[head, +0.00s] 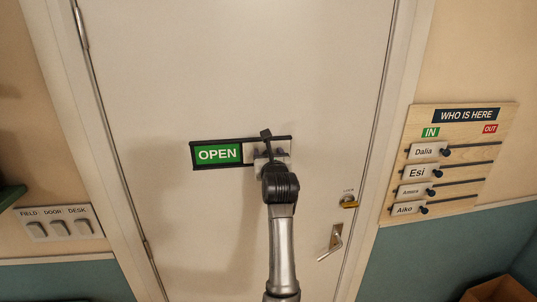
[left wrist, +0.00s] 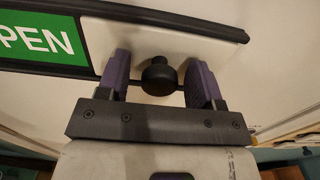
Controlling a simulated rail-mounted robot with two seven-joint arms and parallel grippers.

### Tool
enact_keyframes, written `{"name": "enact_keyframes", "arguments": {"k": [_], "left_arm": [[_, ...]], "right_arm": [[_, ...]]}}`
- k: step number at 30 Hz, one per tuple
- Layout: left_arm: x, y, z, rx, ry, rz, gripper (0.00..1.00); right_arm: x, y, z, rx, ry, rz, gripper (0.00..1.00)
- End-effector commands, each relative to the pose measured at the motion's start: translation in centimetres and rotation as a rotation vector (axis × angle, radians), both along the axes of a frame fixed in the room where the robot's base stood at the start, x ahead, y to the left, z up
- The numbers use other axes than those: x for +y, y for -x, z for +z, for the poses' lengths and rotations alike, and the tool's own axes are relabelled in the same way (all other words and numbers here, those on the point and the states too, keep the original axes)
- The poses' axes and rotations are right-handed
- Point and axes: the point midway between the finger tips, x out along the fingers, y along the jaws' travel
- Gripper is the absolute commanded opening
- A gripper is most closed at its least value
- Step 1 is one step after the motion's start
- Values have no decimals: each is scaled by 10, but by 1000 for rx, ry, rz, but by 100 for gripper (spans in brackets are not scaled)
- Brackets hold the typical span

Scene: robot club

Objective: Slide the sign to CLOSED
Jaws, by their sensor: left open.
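The sign (head: 217,153) is a black-framed slider on the white door, with a green panel reading OPEN at its left. A white sliding plate covers its right part and also shows in the left wrist view (left wrist: 212,33). A round black knob (left wrist: 159,76) stands out from that plate. My left gripper (head: 272,157) is at the right part of the sign and hides much of the plate in the head view. In the left wrist view its purple fingers (left wrist: 160,84) are open, one on each side of the knob, with gaps between. My right gripper is out of view.
A WHO IS HERE board (head: 460,153) with several name sliders hangs right of the door (head: 230,60). A door handle (head: 333,243) and brass lock (head: 349,202) sit at lower right. Switches labelled FIELD, DOOR, DESK (head: 60,228) are at left. The door around the sign is bare.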

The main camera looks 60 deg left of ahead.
Motion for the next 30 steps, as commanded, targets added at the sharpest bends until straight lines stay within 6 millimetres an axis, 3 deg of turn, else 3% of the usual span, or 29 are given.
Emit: {"name": "enact_keyframes", "arguments": {"k": [9,27,30], "left_arm": [[1,0,0,-1,-1,0,58],[1,0,0,0,-1,0,1],[1,0,0,0,-1,0,0]], "right_arm": [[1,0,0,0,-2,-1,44],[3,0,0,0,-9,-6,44],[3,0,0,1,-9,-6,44]]}}
